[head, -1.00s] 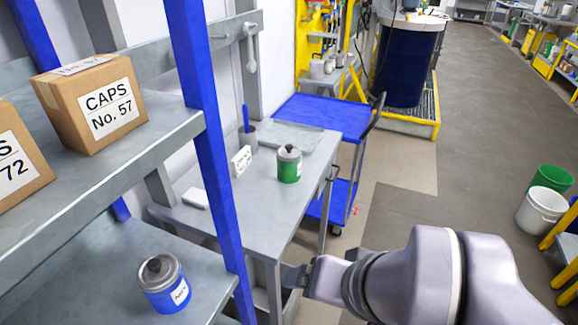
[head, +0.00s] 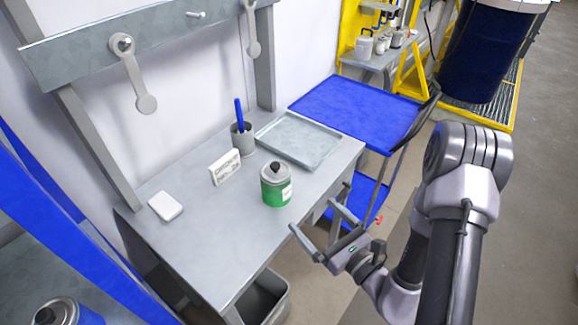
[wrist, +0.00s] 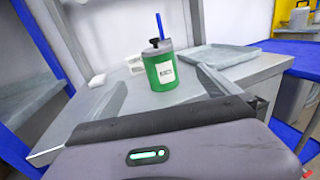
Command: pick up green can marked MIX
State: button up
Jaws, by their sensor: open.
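The green can (head: 276,186) has a grey lid with a dark knob and a pale label, and stands upright on the grey workbench (head: 215,262). In the wrist view the green can (wrist: 160,68) stands ahead of my gripper, its label facing me but too small to read surely. My gripper (head: 318,228) is open and empty at the bench's front edge, with its fingers pointing toward the can. The fingers are apart from the can.
A grey cup with a blue pen (head: 242,138), a white sign (head: 225,168) and a shallow grey tray (head: 298,137) stand behind the can. A small white block (head: 165,206) lies at left. A blue cart (head: 355,110) adjoins the bench.

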aim_at(285, 188)
jog(key=b+x, duration=0.5)
jog(key=x, duration=0.7)
jog(key=shift+s+a+f, duration=0.15)
jog(key=shift+f, duration=0.05)
jog(key=b+x, duration=0.1)
jog(key=x, duration=0.3)
jog(key=shift+a+f, duration=0.2)
jog(key=shift+w+a+r, duration=0.1)
jog(key=shift+w+a, duration=0.1)
jog(key=shift+w, duration=0.35)
jog(key=c, duration=2)
